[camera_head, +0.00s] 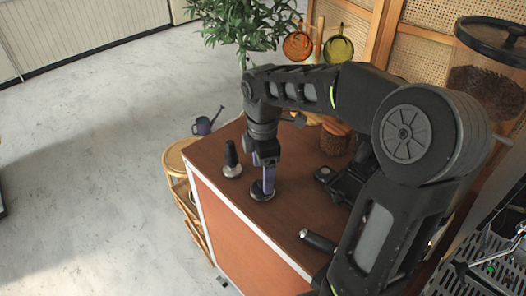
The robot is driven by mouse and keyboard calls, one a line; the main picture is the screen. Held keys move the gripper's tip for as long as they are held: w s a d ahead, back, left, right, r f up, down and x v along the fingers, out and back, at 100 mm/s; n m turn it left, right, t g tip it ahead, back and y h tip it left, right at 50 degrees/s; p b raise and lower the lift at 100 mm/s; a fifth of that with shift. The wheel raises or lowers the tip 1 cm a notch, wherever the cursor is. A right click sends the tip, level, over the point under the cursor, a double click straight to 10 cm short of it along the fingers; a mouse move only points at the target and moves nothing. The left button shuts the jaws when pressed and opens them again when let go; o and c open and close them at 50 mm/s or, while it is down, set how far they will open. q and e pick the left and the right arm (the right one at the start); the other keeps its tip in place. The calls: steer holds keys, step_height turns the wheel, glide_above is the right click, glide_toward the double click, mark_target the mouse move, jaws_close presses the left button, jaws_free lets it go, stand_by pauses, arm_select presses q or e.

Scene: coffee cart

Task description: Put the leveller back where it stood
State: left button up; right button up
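The leveller (260,194), a low dark round puck with a pale rim, is at the left part of the brown counter top. My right gripper (265,183) points straight down at it, with a purplish finger reaching to its top. The finger hides part of the leveller, and the grip between the fingers cannot be made out. The leveller looks upright and at or very near the counter surface. My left gripper is not in view.
A tamper (232,160) with a black handle and silver base stands just left of the leveller. The brown counter (285,215) has free room in front. A black-handled tool (318,241) lies near its front edge. A brown container (335,138) and a grinder (490,75) stand farther right.

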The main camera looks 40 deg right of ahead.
step_height(320, 180, up, 8)
steer(key=shift+f, duration=0.25)
